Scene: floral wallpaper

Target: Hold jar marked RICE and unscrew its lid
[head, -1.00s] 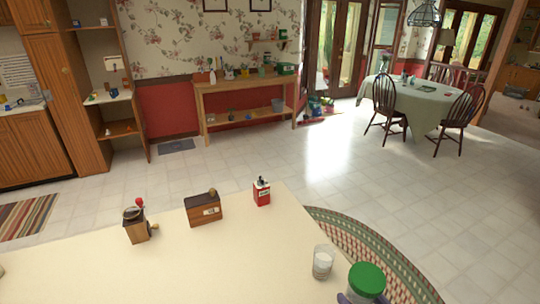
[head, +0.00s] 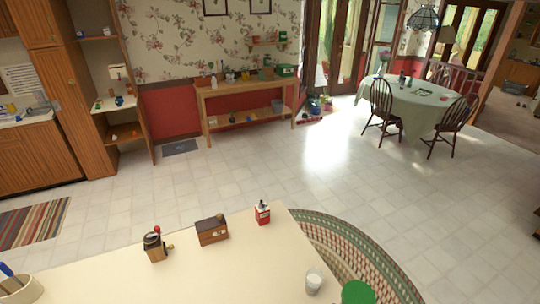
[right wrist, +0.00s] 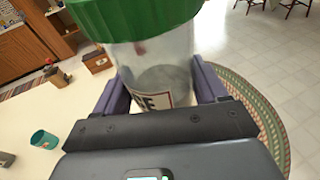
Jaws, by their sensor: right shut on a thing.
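The jar, clear with a green screw lid (right wrist: 135,15), fills the upper middle of the right wrist view. The jar body (right wrist: 165,68) carries a white label with a dark red border; only its last letter or so, an E, shows above my gripper. My right gripper (right wrist: 162,85) has its purple fingers on both sides of the jar body, shut on it below the lid. The lid sits on the jar's mouth. In the head view only the green lid (head: 358,292) shows, at the bottom edge; the fingers there are out of frame. My left gripper is not in view.
A teal cup (right wrist: 44,139) shows in the right wrist view. A braided rug (head: 370,262) lies beyond the counter edge.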

